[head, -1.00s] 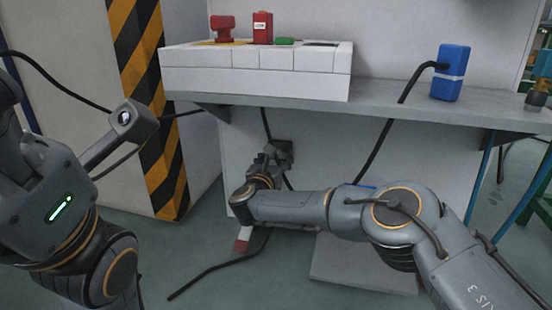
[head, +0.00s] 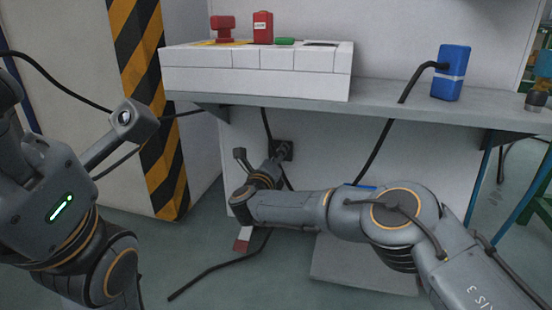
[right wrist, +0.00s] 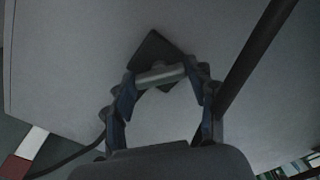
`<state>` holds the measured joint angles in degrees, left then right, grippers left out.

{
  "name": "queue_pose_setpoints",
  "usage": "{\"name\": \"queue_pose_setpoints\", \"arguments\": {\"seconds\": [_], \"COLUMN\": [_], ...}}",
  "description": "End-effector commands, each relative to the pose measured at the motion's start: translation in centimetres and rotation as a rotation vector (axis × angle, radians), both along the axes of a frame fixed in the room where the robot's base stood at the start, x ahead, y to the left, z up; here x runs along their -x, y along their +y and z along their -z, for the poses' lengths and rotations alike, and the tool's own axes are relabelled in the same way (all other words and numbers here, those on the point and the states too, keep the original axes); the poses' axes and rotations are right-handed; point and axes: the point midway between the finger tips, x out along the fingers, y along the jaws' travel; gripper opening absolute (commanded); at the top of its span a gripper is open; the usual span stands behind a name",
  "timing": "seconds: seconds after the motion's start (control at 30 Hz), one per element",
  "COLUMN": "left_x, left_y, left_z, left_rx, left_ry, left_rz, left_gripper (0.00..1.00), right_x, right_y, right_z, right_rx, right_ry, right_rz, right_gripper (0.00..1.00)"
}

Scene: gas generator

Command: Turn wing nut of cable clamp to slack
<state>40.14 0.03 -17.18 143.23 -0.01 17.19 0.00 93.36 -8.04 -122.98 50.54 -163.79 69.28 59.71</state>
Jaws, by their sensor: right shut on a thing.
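The cable clamp shows as a dark square plate (head: 287,150) on the light panel below the shelf. It also shows in the right wrist view (right wrist: 153,47), turned like a diamond. A grey bar-like piece (right wrist: 160,75), which I take for the wing nut, stands in front of the plate. My right gripper (right wrist: 161,78) is shut on it, one finger at each end. In the head view my right wrist hides most of the nut. My left arm is at the left, and its gripper fingers are not in view.
A black cable (head: 376,152) hangs from the shelf (head: 400,112) right of the clamp; another lies on the floor. A white box (head: 255,80) with red parts and a blue box (head: 451,73) stand on the shelf. A striped post (head: 140,65) stands at the left.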

Motion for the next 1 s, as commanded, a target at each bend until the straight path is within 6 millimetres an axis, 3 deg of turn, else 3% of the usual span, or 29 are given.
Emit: {"name": "queue_pose_setpoints", "arguments": {"seconds": [1.0], "left_x": [0.0], "left_y": [0.0], "left_z": [-1.8], "left_rx": [-0.001], "left_ry": [0.001], "left_rz": [0.001], "left_gripper": [0.64], "right_x": [0.0], "right_y": [0.1], "right_z": [0.0], "right_rx": [0.935], "right_ry": [0.25], "right_rz": [-0.003], "right_gripper": [0.25]}}
